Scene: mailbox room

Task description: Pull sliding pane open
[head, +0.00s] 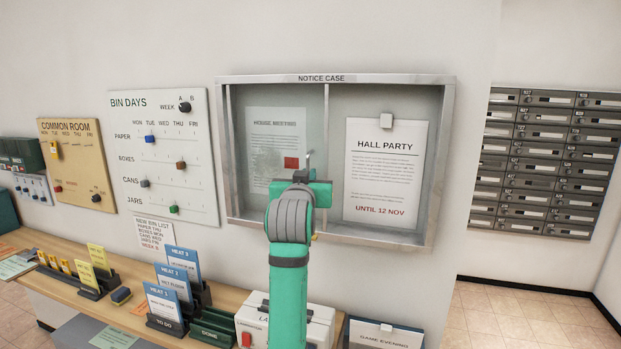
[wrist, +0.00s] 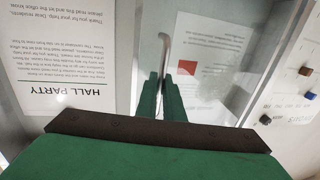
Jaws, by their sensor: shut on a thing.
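The notice case (head: 335,79) hangs on the wall with a metal frame. The pane's upright metal handle (head: 308,158) sticks up just beyond my gripper (head: 306,178). In the wrist view, which is upside down, the handle (wrist: 164,50) runs down between the green fingers of my gripper (wrist: 150,95). My gripper is shut on the handle. The fingers hide the handle's lower part.
The "Hall Party" notice (head: 385,170) hangs in the right half of the case. The bin days board (head: 165,185) is on the wall to the left. Metal mailboxes (head: 545,160) are at the right. A wooden shelf (head: 230,298) with card holders runs below.

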